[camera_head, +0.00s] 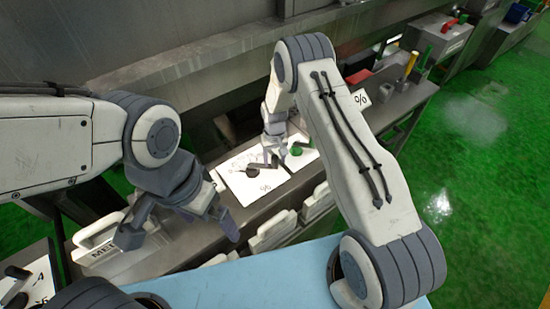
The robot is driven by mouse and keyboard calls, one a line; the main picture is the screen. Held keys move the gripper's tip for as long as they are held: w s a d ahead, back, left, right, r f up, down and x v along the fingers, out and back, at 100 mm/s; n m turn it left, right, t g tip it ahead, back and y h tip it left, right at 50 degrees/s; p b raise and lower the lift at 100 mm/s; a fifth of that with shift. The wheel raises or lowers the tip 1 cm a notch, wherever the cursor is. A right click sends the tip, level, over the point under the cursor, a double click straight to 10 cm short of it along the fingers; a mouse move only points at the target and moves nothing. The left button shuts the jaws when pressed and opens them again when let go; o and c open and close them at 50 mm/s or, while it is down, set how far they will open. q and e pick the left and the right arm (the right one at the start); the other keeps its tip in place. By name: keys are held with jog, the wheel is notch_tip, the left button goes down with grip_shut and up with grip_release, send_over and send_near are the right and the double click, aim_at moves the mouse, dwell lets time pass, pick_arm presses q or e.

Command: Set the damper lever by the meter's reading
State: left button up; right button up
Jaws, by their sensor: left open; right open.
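A white meter (98,232) with a label starting "MET" lies on the grey bench at the left, partly hidden by my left gripper. Its reading cannot be made out. My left gripper (180,232) is open, its fingers spread above the bench just right of the meter. A white panel (240,187) marked "%" carries a dark lever (252,171); I cannot tell whether this is the damper lever. My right gripper (272,152) is open above these panels, close to the dark lever; contact cannot be told.
A white plate with numbers (38,275) and dark handles is at the lower left. Several white handled containers (270,230) line the bench's front. A light blue surface (240,280) lies nearest me. A large grey metal wall stands behind.

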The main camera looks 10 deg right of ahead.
grip_shut()
jog(key=shift+r, duration=0.1)
dwell(1.2)
